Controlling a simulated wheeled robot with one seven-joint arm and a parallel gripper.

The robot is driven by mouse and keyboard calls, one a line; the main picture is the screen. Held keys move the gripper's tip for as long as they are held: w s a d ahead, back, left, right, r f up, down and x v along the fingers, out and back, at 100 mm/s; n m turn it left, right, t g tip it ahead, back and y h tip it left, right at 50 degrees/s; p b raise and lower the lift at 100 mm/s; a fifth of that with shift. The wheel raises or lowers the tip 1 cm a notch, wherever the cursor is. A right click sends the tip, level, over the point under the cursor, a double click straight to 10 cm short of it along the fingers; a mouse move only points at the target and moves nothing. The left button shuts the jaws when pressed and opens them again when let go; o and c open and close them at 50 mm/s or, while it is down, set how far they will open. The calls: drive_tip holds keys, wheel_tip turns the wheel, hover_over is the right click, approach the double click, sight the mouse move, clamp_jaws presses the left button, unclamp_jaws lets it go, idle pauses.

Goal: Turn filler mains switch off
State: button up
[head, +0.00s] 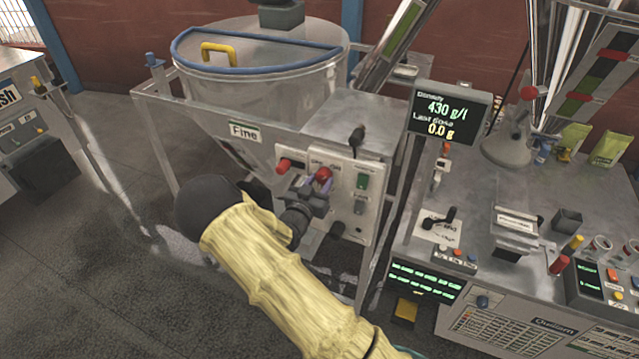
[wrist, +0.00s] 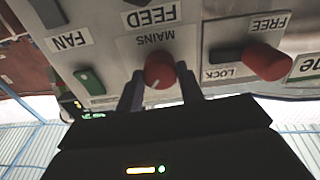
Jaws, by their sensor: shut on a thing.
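The mains switch is a round red knob (wrist: 159,71) with a pale pointer mark, under the label MAINS in the wrist view. In the head view the red knob (head: 322,175) sits on the front of the filler's control box (head: 350,204). My gripper (head: 313,186) is at the panel; in the wrist view its two fingers (wrist: 160,90) lie on either side of the knob, shut on it. The fingers hide part of the panel around the knob.
A red FREE/LOCK knob (wrist: 266,62) sits beside the mains knob. A green switch (wrist: 89,81) is near the FAN label. The hopper (head: 262,85) stands behind the box. A display (head: 447,112) reads 430 g/l and 0.0 g above the cluttered bench at right.

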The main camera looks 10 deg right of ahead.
drive_tip(key=n, duration=0.8)
drive_tip(key=shift+a+n+p, duration=0.1)
drive_tip(key=shift+n+p, duration=0.25)
drive_tip(key=shift+n, duration=0.05)
drive_tip(key=n, duration=0.4)
drive_tip(key=shift+n+p, duration=0.3)
drive_tip(key=shift+p, duration=0.05)
drive_tip(key=shift+n, duration=1.9)
drive_tip(key=shift+f, duration=0.1)
drive_tip(key=o, duration=1)
drive_tip(key=shift+s, duration=0.1)
